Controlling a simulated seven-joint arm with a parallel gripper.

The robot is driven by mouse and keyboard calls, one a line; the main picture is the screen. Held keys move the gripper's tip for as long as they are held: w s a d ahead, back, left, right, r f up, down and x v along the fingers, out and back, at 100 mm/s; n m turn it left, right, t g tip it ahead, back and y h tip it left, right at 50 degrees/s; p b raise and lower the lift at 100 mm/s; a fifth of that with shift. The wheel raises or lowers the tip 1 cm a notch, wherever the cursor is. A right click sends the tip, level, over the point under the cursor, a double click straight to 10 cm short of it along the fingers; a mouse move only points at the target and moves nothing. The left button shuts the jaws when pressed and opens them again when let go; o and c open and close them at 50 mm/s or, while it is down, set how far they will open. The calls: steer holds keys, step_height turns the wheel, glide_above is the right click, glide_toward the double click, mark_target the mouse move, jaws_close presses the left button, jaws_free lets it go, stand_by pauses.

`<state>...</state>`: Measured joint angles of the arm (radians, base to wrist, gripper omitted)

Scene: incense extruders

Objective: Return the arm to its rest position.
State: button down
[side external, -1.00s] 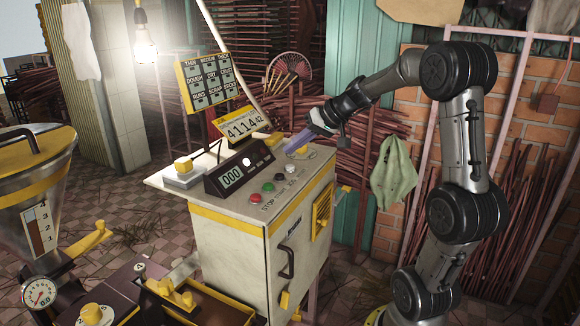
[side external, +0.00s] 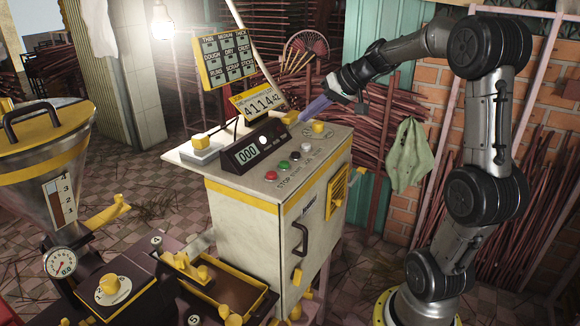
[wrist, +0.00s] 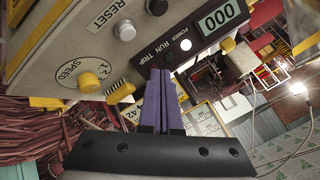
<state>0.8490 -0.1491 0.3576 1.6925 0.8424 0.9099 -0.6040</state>
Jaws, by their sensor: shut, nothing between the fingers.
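My gripper (side external: 313,110) is over the back right part of the control cabinet's top (side external: 222,170) in the side external view. Its purple fingers are together and hold nothing. In the wrist view the shut fingers (wrist: 166,102) point up toward the console, with the RUN and TRIP display box (wrist: 190,40) beyond the tips. I cannot tell whether the fingertips touch anything. The arm reaches in from the right, bent at its upper joint.
The cabinet carries a counter reading 000 (side external: 258,146), several coloured buttons, a yellow number card (side external: 259,101) and a sign board (side external: 226,57). A metal hopper (side external: 45,170) stands left. A green cloth (side external: 410,155) hangs beside the arm. Incense bundles line the wall behind.

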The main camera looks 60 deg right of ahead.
steer(key=s+a+r+n+g+y, duration=0.1)
steer(key=s+a+r+n, duration=0.15)
steer(key=a, duration=0.85)
steer(key=s+a+r+n+y, duration=0.1)
steer(key=s+a+n, duration=0.25)
steer(key=a, duration=0.75)
steer(key=s+a+f+n+g, duration=0.1)
steer(key=s+a+f+n, duration=0.25)
steer(key=s, duration=0.45)
steer(key=s+d+f+m+g+h, duration=0.1)
steer(key=s+d+f+m+h, duration=0.1)
steer(key=s+f, duration=0.4)
steer(key=shift+s+d+f+g+h, duration=0.3)
steer(key=shift+s+d+h, duration=0.05)
steer(key=shift+d+h, duration=0.2)
